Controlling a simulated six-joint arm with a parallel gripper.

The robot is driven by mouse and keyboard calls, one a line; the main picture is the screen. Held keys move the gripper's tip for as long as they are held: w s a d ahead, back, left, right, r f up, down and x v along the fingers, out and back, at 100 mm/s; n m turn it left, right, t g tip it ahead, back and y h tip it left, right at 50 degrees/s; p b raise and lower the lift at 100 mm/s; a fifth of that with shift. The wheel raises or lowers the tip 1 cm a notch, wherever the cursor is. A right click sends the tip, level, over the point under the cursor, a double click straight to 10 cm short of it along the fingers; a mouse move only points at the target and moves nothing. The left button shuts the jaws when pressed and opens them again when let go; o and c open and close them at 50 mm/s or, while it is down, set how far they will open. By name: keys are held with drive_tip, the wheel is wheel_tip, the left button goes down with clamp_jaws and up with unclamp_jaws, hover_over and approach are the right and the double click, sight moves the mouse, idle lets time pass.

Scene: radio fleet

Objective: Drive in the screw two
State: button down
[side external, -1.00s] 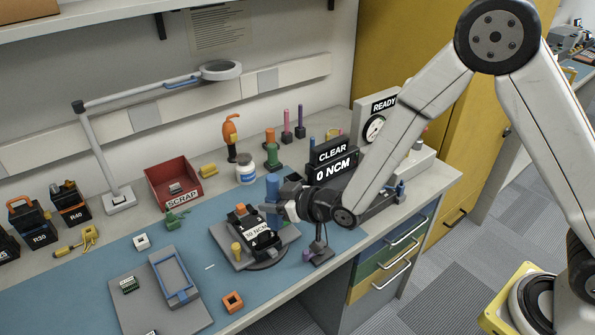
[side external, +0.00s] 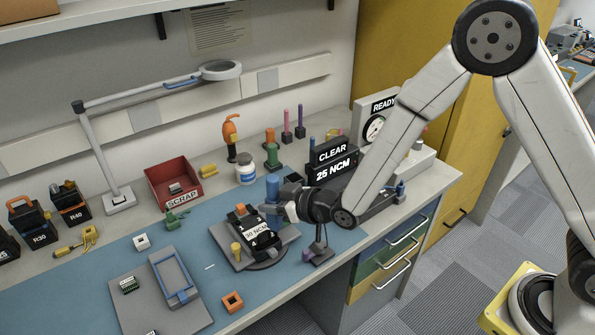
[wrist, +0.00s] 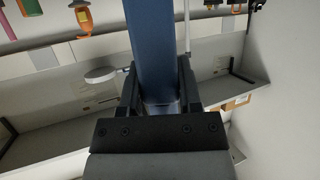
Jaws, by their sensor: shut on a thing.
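My gripper (side external: 281,208) is shut on a blue driver (side external: 272,187), held upright over the dark radio unit (side external: 262,238) in the side view. The blue driver (wrist: 152,45) also fills the middle of the wrist view between my two fingers. The radio unit carries a "30 NCM" label and sits on a grey fixture plate (side external: 284,237). The display (side external: 333,165) behind reads "CLEAR" and "25 NCM". The screw and the driver's tip are too small or hidden to make out.
A red scrap bin (side external: 160,192) stands behind left, a magnifier lamp (side external: 118,199) beside it. A grey tray (side external: 135,307) with a blue-framed part is at front left. An orange part (side external: 232,302) lies near the front edge. Other drivers stand behind.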

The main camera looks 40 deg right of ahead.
sight(278, 184)
drive_tip(key=shift+r, duration=0.1)
idle(0.3)
drive_tip(key=shift+r, duration=2.4)
